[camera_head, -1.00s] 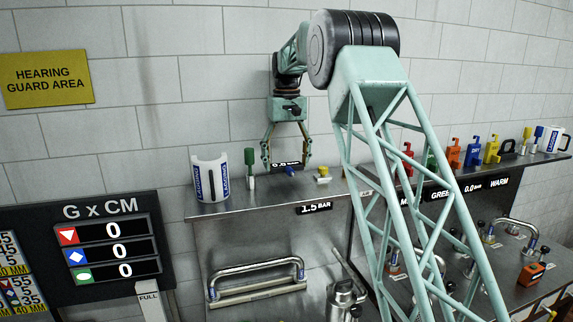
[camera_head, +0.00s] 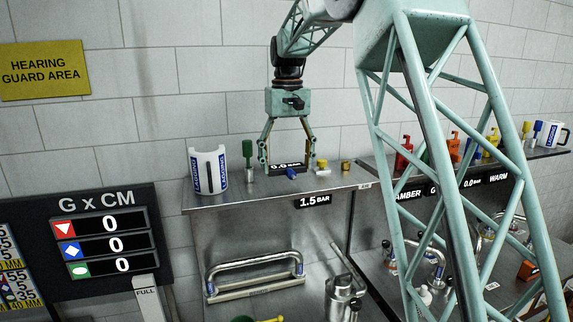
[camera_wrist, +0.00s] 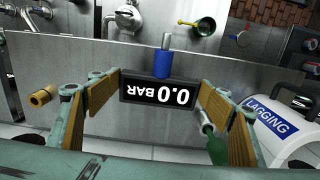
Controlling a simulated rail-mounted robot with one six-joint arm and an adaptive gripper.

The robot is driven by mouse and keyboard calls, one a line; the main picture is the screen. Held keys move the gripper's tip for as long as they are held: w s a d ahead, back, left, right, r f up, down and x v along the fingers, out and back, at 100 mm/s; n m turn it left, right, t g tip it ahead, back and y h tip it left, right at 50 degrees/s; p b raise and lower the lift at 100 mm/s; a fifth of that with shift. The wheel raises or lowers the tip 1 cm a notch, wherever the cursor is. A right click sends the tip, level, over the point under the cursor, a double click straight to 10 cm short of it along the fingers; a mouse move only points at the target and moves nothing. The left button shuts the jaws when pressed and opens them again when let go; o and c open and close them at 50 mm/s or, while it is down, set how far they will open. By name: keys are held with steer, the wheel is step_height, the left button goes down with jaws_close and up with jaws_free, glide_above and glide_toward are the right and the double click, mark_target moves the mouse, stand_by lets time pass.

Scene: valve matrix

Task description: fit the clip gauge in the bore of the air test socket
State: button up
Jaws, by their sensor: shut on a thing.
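The clip gauge (camera_wrist: 157,92) is a black display reading "0.0 BAR", with a blue body and a silver stem pointing away from me. My gripper (camera_wrist: 160,82) is shut on it, a finger at each end of the display. In the head view, my gripper (camera_head: 287,160) holds the gauge (camera_head: 286,166) over the steel shelf (camera_head: 230,198). I cannot tell whether it is clear of the shelf. I cannot pick out the air test socket or its bore with certainty.
A white lagging shell (camera_head: 208,170) and a green-handled tool (camera_head: 248,152) stand left of my gripper. A yellow piece (camera_head: 322,166) and a brass piece (camera_head: 345,165) stand right. Below are a pipe handle (camera_head: 255,265) and silver fittings (camera_head: 343,292).

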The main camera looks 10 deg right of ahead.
mark_target(288, 170)
steer(key=shift+s+a+r, duration=0.1)
steer(key=shift+s+a, duration=0.05)
steer(key=shift+s, duration=0.6)
steer(key=shift+s+a+r, duration=0.1)
steer(key=shift+s, duration=0.6)
